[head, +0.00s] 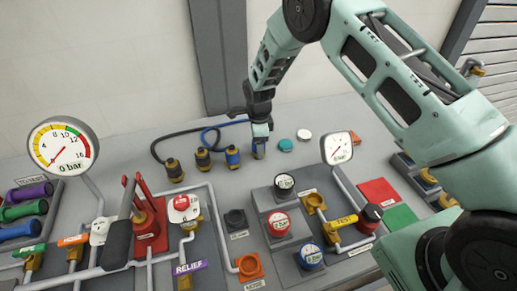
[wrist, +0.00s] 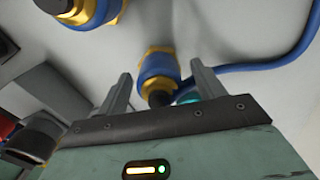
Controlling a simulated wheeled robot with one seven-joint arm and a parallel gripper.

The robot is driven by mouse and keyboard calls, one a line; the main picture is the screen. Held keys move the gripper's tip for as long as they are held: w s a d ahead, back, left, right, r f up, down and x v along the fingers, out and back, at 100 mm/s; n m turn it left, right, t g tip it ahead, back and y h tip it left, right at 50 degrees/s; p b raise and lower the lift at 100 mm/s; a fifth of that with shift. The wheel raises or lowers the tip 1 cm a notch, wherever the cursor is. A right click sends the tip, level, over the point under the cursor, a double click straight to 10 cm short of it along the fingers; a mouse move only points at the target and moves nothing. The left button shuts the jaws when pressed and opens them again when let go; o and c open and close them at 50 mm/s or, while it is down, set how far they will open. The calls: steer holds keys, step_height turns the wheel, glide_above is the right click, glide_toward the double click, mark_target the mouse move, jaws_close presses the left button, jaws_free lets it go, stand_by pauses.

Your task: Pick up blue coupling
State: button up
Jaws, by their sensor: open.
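The blue coupling (head: 232,157) stands on the grey bench in the head view, the rightmost of three couplings in a row. My gripper (head: 258,153) is just to its right, low over the bench, pointing down. In the wrist view, a blue-banded coupling with gold collars (wrist: 157,66) shows in line with the gap between my two open fingers (wrist: 160,70). The fingers do not close on it, and I cannot tell how deep between them it lies. Another blue-and-gold fitting (wrist: 88,12) is at the top left of the wrist view.
Two dark couplings (head: 174,170) (head: 203,159) stand to the left. A black hose (head: 165,142) and a blue hose (head: 225,124) lie behind. Teal (head: 286,145) and white (head: 304,135) caps lie right of my gripper. Gauges, pipes and buttons crowd the front.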

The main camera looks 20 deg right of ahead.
steer(key=shift+f, duration=0.25)
steer(key=c, duration=1.2)
step_height(320, 180, up, 10)
steer(key=b, duration=0.3)
steer(key=shift+s, duration=0.15)
